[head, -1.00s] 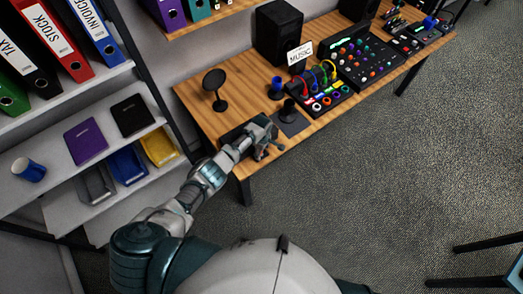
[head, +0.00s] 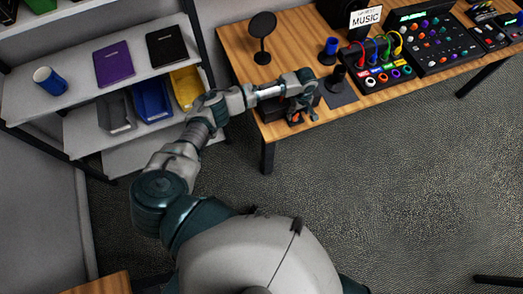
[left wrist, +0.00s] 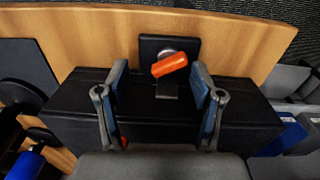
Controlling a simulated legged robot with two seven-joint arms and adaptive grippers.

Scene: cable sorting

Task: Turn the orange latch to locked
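The orange latch (left wrist: 170,65) is a short bar on a round grey pivot, mounted on a black plate (left wrist: 166,90) in the left wrist view. The bar lies near crosswise, its right end a little higher. The plate sits at a black box (left wrist: 75,107). My left gripper (left wrist: 159,70) is open, its two fingers apart on either side of the latch with gaps on both sides. In the head view my left gripper (head: 304,106) is over the desk's near left corner and hides most of the box. My right gripper is not in view.
A shelf unit (head: 40,105) with bins stands left. The floor in front is clear.

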